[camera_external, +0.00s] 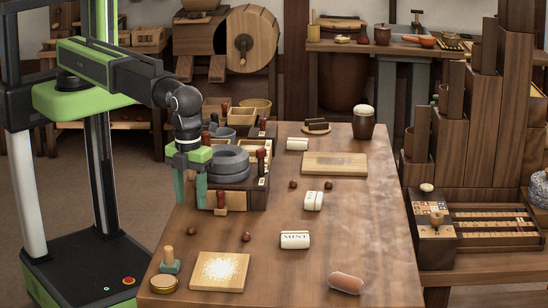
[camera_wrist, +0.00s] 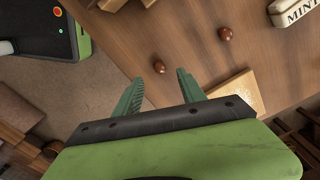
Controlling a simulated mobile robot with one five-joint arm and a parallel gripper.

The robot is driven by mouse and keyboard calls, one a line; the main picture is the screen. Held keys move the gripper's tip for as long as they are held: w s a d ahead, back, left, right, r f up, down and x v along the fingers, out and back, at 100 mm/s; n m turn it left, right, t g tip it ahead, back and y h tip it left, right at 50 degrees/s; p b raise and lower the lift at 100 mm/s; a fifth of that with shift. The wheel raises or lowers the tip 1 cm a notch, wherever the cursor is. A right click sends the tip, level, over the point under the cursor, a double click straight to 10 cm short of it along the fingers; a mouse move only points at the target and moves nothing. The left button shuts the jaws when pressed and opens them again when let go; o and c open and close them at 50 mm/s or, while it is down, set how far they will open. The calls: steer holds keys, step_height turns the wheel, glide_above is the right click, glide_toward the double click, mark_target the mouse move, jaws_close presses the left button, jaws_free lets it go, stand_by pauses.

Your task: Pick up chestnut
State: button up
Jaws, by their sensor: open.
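Several small round brown chestnuts lie on the wooden table. The nearest to my gripper is a chestnut (camera_external: 191,229) near the table's left edge; it also shows in the wrist view (camera_wrist: 159,67), lined up with the gap between my fingertips. Another chestnut (camera_external: 246,237) lies to its right, also in the wrist view (camera_wrist: 225,34). Two more chestnuts, one on the left (camera_external: 292,185) and one on the right (camera_external: 328,185), lie farther back. My gripper (camera_external: 190,195) points down, open and empty, above the table's left edge. It also shows in the wrist view (camera_wrist: 160,78).
The dark quern box (camera_external: 262,195) with grey stones (camera_external: 230,163) stands close to my gripper. A green-based stamp (camera_external: 169,265), a round tin (camera_external: 163,284) and a light board (camera_external: 219,272) lie in front. A MINT roll (camera_external: 295,240) lies to the right.

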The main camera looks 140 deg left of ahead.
mark_target(191, 229)
steer(key=f+b, duration=0.4)
steer(key=f, duration=0.1)
steer(key=f+b, duration=0.2)
steer(key=shift+d+f, duration=0.3)
steer(key=shift+r, duration=0.15)
steer(key=shift+c, duration=0.2)
jaws_close()
